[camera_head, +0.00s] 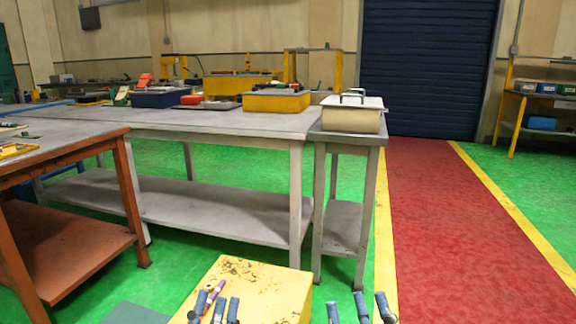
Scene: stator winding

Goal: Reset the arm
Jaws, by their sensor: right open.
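My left gripper (215,307) shows at the bottom edge, in front of a worn yellow block. Its blue fingertips point up, and a thin purple and orange item (214,291) shows among them. I cannot tell whether the fingers grip that item. My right gripper (358,306) is at the bottom edge, right of the yellow block. Its blue fingertips stand apart, open, with nothing visible between them. Most of both arms is out of the picture.
The worn yellow block (262,283) is low in front. A long grey table (215,122) holds yellow and blue bins. A cream case (352,116) stands on a small grey table. An orange-legged bench (60,145) is at left. The red walkway (440,220) is clear.

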